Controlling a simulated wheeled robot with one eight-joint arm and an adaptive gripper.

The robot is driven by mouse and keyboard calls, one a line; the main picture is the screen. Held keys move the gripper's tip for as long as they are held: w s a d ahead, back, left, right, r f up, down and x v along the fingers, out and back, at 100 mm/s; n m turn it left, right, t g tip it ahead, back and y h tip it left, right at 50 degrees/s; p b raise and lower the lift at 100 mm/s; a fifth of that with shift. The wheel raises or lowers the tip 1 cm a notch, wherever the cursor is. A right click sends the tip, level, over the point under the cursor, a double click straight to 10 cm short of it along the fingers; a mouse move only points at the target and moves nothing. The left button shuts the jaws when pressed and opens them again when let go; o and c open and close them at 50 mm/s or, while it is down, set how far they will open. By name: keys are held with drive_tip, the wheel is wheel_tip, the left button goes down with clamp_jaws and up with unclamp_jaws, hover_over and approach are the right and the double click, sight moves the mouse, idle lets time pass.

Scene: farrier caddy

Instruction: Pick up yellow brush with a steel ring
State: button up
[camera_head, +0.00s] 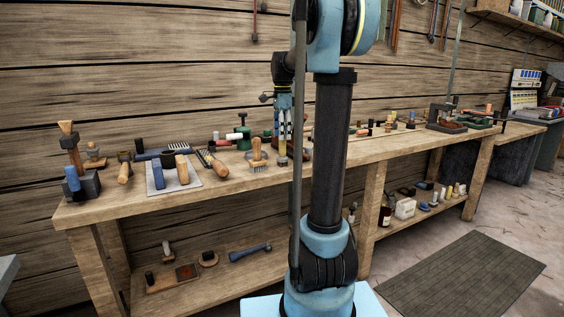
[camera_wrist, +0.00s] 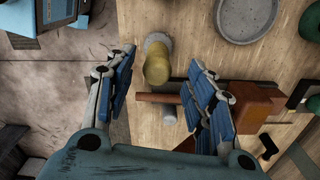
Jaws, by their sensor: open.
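The yellow brush (camera_wrist: 157,68) stands on the wooden bench in the wrist view, with a grey round part (camera_wrist: 157,41) at its far end. It lies between the fingers of my gripper (camera_wrist: 161,58), nearer the tips, and I see no clear contact. The fingers are spread apart, one on each side. In the head view my gripper (camera_head: 283,132) points down over the bench top, and a small yellowish piece (camera_head: 282,149) shows just below it. My arm hides part of the bench there.
A brown block (camera_wrist: 257,103) with a bar lies close by the right finger. A grey round dish (camera_wrist: 247,14) and green items (camera_wrist: 303,89) are nearby. The bench (camera_head: 225,187) holds many tools, including a wire-bristled brush (camera_head: 257,156) left of my gripper.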

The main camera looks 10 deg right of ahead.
sight(282, 143)
drive_tip(key=shift+s+f, duration=0.1)
drive_tip(key=shift+f, duration=2.45)
clamp_jaws()
